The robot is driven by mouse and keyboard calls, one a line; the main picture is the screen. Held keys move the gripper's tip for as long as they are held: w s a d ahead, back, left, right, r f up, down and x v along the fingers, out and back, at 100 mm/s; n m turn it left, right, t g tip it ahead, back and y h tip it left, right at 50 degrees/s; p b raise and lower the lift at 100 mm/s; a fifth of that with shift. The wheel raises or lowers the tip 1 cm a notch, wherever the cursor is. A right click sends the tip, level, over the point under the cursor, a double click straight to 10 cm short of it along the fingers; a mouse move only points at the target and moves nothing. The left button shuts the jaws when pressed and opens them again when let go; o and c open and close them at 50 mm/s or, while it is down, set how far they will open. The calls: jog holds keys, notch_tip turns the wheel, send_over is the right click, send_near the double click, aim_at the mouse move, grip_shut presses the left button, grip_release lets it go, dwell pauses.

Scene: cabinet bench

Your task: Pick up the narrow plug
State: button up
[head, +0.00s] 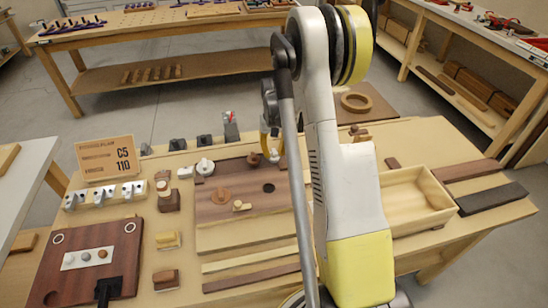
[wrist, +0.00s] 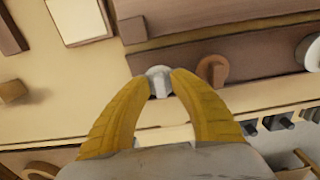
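My gripper (wrist: 160,80) has its two yellow fingers curved in close together, with a small light grey plug (wrist: 160,72) between the tips. The fingers look pressed to its sides, and its lower part is partly hidden by them. In the head view the gripper (head: 270,148) is over the back edge of the brown board, largely hidden by my arm, and the light plug (head: 274,156) shows just below the tips. A brown knobbed plug (wrist: 212,70) stands close beside it, apart from the fingers; it also shows in the head view (head: 253,159).
The brown board (head: 225,217) has a dark open hole (head: 268,188), a round brown knob piece (head: 221,195) and a tan peg piece (head: 242,206). A white knob (head: 205,166) stands at its back left. An empty wooden tray (head: 410,200) lies right of my arm.

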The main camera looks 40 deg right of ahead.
grip_shut()
jog(key=shift+r, duration=0.1)
